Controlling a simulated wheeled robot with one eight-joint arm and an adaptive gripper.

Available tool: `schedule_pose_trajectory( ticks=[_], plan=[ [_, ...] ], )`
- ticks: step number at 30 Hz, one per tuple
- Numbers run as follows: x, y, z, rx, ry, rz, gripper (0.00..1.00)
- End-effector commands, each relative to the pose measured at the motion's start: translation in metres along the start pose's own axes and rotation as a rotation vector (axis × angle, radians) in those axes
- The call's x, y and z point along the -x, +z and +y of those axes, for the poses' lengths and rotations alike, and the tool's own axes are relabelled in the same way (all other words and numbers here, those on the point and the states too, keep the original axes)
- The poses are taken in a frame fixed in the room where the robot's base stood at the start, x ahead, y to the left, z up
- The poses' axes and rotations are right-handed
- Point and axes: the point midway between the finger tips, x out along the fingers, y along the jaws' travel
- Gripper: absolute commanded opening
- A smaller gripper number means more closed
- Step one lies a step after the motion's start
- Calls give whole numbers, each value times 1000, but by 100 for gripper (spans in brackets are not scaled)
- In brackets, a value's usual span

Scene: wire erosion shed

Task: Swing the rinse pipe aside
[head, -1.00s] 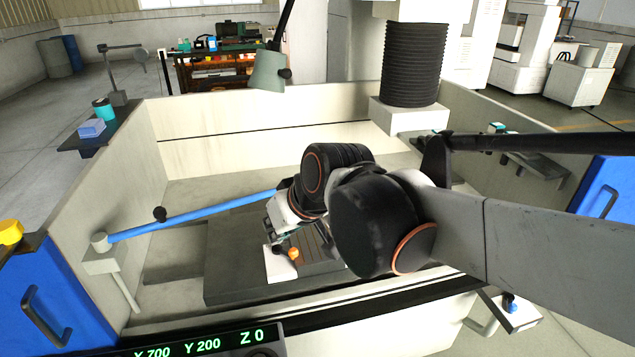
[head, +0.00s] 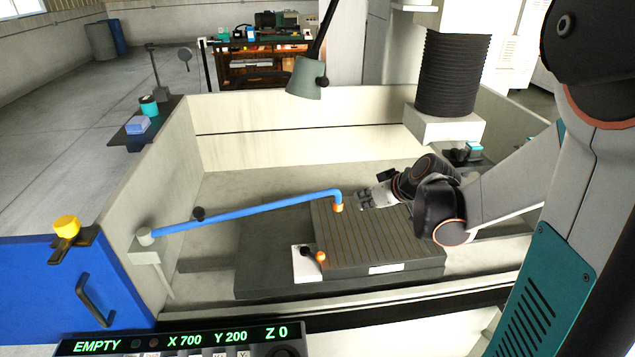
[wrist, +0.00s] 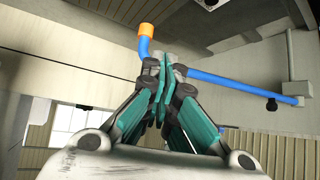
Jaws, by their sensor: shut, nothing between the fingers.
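The rinse pipe (head: 250,211) is a blue tube on a pivot post (head: 145,237) at the tank's left wall. It reaches right over the slotted table and bends down to an orange nozzle (head: 338,207). A dark knob (head: 199,213) sits on it near the pivot. My gripper (head: 364,200) is just right of the nozzle, apart from it in the head view. In the wrist view my gripper's teal fingers (wrist: 165,75) are together with nothing between them. The blue pipe (wrist: 235,85) passes behind them, and its orange nozzle (wrist: 146,29) shows above and left of the fingertips.
The slotted table (head: 385,240) bears a white block with a dark lever and orange knob (head: 307,262). Tank walls (head: 300,115) surround it. A black bellows column (head: 452,75) stands at back right, and a lamp (head: 306,78) hangs over the back wall.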

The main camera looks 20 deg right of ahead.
Motion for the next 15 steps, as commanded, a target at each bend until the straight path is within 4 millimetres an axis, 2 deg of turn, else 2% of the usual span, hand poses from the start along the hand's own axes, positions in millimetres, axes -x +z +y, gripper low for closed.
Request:
schedule_pose_trajectory(
  ticks=[1, 6, 15],
  plan=[
    [1, 6, 11, 0, 11, 4, 0],
    [3, 16, 26, 10, 26, 11, 0],
    [3, 17, 27, 12, 27, 12, 0]
  ],
)
